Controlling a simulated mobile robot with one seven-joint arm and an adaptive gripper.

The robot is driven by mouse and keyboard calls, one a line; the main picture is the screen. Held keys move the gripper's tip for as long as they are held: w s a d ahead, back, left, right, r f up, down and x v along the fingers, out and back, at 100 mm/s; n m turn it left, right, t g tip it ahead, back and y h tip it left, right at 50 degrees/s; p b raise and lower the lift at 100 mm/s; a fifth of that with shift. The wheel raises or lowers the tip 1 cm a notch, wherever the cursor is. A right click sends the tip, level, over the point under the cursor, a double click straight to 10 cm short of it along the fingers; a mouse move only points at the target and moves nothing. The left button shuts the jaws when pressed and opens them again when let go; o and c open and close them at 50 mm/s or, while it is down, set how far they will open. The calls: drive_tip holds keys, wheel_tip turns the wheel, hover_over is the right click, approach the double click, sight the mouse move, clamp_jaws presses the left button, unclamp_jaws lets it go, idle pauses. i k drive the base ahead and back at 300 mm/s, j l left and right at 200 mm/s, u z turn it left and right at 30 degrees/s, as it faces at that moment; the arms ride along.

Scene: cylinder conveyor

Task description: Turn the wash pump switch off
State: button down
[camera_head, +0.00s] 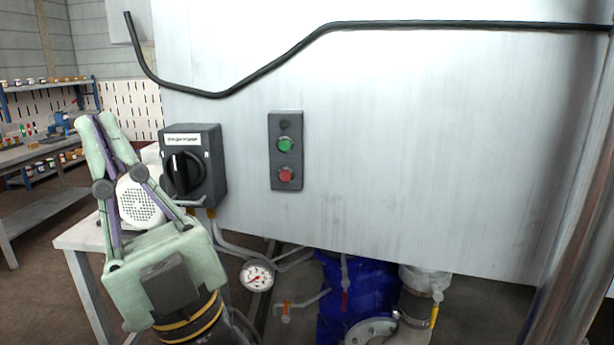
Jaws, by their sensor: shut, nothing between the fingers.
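A dark grey switch box (212,172) is fixed to the pale metal panel, left of centre. On its front is a black rotary knob (181,174) with a white line standing about upright. A white label (183,139) sits above the knob; its print is too small to read. My gripper (97,118) is at the left, pointing up, with its pale green fingers drawn together at the tips. The fingertips are left of the switch box in the picture and apart from the knob. Nothing is seen held between them.
A grey button box (286,181) with a green and a red button is right of the switch. A black cable (450,24) crosses the panel top. Below are a gauge (257,276), pipes and a blue pump (340,290). A grey bench (40,208) stands far left.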

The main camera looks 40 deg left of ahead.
sight(185, 170)
drive_tip(key=u, duration=1.55)
